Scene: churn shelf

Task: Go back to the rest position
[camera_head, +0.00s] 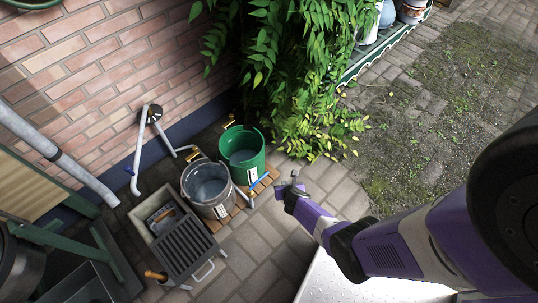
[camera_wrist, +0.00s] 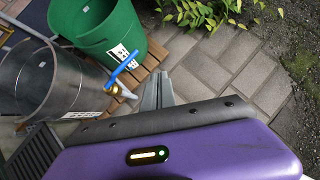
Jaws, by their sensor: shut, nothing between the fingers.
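My gripper (camera_head: 291,187) is at the end of my purple arm, low in front of the buckets, to the right of the grey one. In the wrist view its fingers (camera_wrist: 158,92) are together with nothing between them. The grey metal bucket (camera_head: 208,188) stands on a wooden slatted base, and it also shows in the wrist view (camera_wrist: 35,80). The green bucket (camera_head: 242,152) stands behind it on the slats, and in the wrist view (camera_wrist: 98,25) it is at the top left. A blue-handled tap (camera_wrist: 120,68) shows beside the fingers in the wrist view.
A brick wall (camera_head: 90,60) runs along the left. A grey slatted crate (camera_head: 180,245) sits left of my gripper. Leafy plants (camera_head: 290,70) hang behind the buckets. A green-edged shelf (camera_head: 385,42) with pots is at the top right. Paving (camera_head: 345,185) around my gripper is clear.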

